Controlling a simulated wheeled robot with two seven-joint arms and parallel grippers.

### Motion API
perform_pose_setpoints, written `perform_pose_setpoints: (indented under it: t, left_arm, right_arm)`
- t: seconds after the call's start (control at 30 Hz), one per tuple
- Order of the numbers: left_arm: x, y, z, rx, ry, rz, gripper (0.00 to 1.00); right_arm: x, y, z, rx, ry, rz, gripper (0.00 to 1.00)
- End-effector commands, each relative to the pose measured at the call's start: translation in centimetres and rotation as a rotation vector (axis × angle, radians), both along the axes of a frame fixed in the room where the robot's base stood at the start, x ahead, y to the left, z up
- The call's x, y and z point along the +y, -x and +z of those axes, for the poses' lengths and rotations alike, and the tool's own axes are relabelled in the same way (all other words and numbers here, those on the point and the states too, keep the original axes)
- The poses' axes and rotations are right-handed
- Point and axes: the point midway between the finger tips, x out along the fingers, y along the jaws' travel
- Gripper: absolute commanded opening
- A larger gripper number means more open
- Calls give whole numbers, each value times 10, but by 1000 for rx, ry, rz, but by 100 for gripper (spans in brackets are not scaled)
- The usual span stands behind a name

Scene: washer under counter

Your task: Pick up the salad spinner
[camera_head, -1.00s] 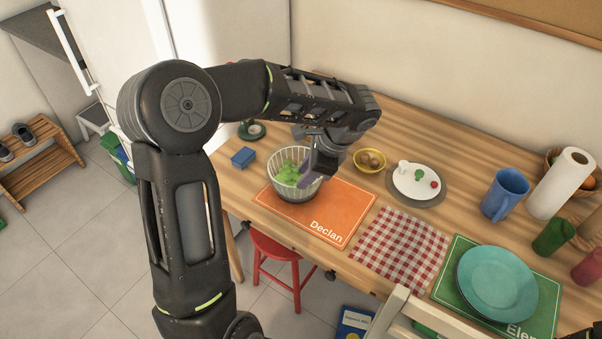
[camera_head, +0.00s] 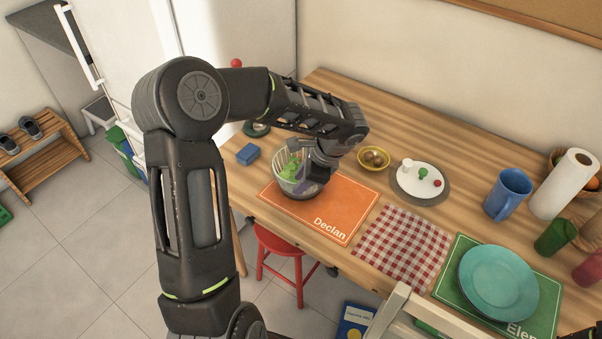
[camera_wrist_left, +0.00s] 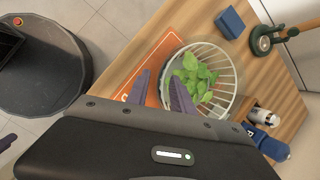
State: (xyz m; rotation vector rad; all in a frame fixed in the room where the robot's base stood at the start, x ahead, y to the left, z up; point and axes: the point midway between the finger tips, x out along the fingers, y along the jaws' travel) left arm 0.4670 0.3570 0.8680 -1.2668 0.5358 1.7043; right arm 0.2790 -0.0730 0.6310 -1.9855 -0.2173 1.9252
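The salad spinner (camera_head: 283,186) is a pale, slatted round bowl with green leaves inside. It stands upright at the left end of the orange placemat (camera_head: 340,205); it also shows in the left wrist view (camera_wrist_left: 228,72). My left gripper (camera_head: 312,182) is low at the bowl's right side and hides part of it. In the left wrist view, the purple fingers of my left gripper (camera_wrist_left: 158,88) are apart. One finger overlaps the bowl's rim and the other is outside it; I cannot tell whether they touch it. Only a dark part shows at the head view's lower right corner, perhaps my right arm.
A blue block (camera_head: 247,154) is left of the bowl. A yellow bowl (camera_head: 373,158) and white plate (camera_head: 420,180) are to its right. A red stool (camera_head: 282,245) is below the table edge. A bottle (camera_wrist_left: 263,118) lies near the bowl in the wrist view.

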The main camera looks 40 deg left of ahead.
Motion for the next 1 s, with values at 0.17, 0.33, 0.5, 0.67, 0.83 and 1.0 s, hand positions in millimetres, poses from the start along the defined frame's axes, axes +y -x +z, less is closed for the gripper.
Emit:
perform_pose_setpoints:
  t: [0.17,0.33,0.5,0.67,0.83,1.0]
  left_arm:
    - [9,2,-20,2,0,1,28]
    - [11,2,-22,0,-1,0,28]
    - [11,2,-22,0,-2,0,28]
    - [11,2,-22,0,-1,0,28]
    - [11,2,-22,0,-2,0,26]
    - [11,2,-22,0,-1,0,12]
  right_arm:
    - [0,0,4,1,1,0,45]
    - [0,0,4,1,1,-1,45]
    - [0,0,4,1,1,-1,45]
    - [0,0,4,1,1,-1,45]
    - [0,0,4,1,1,-1,45]
    - [0,0,4,1,1,-1,45]
